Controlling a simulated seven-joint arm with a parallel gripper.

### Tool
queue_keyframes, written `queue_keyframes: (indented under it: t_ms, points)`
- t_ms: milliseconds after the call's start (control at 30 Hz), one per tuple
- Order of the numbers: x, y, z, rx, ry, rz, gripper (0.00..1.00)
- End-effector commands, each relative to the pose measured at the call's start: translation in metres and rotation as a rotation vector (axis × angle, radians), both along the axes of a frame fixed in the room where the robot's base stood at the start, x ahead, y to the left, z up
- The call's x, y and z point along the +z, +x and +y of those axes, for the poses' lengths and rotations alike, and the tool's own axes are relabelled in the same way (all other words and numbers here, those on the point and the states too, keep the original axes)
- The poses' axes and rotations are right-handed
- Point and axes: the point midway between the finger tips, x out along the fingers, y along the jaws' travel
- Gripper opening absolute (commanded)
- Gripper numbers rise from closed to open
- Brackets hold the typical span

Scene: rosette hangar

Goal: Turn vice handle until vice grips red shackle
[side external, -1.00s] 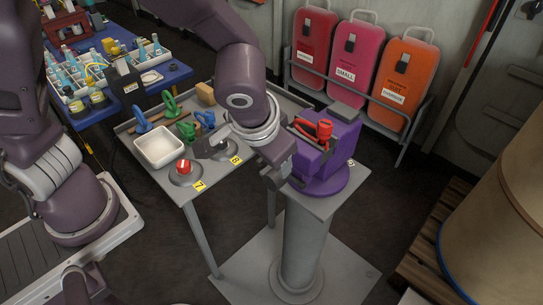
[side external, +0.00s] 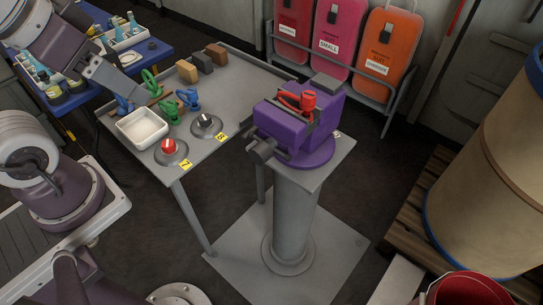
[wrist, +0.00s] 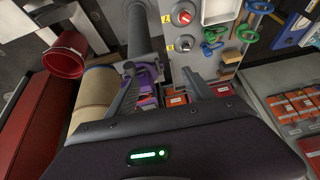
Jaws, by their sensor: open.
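The purple vice (side external: 282,130) stands on a grey pedestal. The red shackle (side external: 298,101) sits at the top of its jaws; I cannot tell whether they press on it. The grey vice handle (side external: 262,150) is at the vice's front left, with nothing touching it. In the wrist view the purple vice (wrist: 147,76) is partly hidden behind a finger. My gripper (wrist: 158,76) is open and empty, its two fingers spread apart. In the side view my arm is at the upper left, well away from the vice.
A grey table beside the vice holds a white tray (side external: 142,128), a red knob (side external: 169,147), a black knob (side external: 206,121), coloured shackles and blocks. Red, pink and orange cases stand behind. A barrel (side external: 490,165) and red bucket (side external: 468,290) are at the right.

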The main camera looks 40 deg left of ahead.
Motion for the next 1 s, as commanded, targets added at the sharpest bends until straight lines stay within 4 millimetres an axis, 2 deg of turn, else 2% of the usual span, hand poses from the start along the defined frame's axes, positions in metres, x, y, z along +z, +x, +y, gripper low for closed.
queue_keyframes:
  t_ms: [367, 467, 533, 567, 633, 667, 733, 767, 800, 833, 933, 967, 1000]
  points:
    - [-0.027, 0.088, 0.051, -0.049, 0.225, -0.010, 0.61]
    - [-0.045, 0.118, 0.062, -0.113, 0.279, -0.014, 0.61]
    - [-0.063, 0.141, 0.067, -0.180, 0.303, -0.017, 0.61]
    - [-0.074, 0.150, 0.068, -0.217, 0.309, -0.016, 0.61]
    - [-0.107, 0.172, 0.065, -0.326, 0.298, -0.012, 0.61]
    - [-0.125, 0.179, 0.060, -0.384, 0.280, -0.010, 0.61]
    - [-0.173, 0.187, 0.043, -0.531, 0.193, 0.002, 0.61]
    - [-0.193, 0.186, 0.033, -0.593, 0.135, 0.006, 0.61]
    - [-0.219, 0.178, 0.017, -0.670, 0.045, 0.015, 0.61]
    - [-0.235, 0.170, 0.005, -0.723, -0.028, 0.020, 0.61]
    - [-0.274, 0.130, -0.035, -0.854, -0.301, 0.045, 0.61]
    - [-0.277, 0.123, -0.048, -0.829, -0.422, 0.040, 0.61]
    - [-0.271, 0.130, -0.065, -0.693, -0.638, 0.026, 0.61]
